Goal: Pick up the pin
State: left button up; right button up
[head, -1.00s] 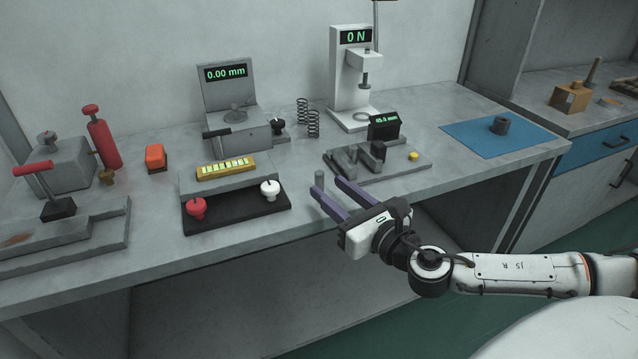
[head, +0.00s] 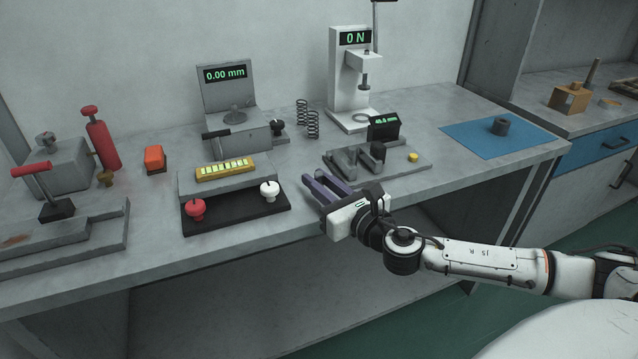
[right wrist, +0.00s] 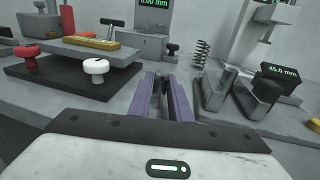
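The pin (head: 320,175) is a small plain grey upright cylinder near the front edge of the bench. It is now mostly hidden between the purple fingers of my right gripper (head: 322,184). My left gripper is not in view.
A black tray (head: 240,214) with a red and a white knob lies left of the gripper. A grey clamp fixture (head: 400,166) with a small display is close on the right. Two springs (head: 312,125) and a force stand (head: 345,90) are behind. The blue mat (head: 470,138) is mostly clear.

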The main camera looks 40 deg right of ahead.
aim_at(319, 173)
grip_shut()
notch_tip(319, 173, up, 9)
jog(key=p, duration=0.3)
jog(key=shift+r, duration=0.55)
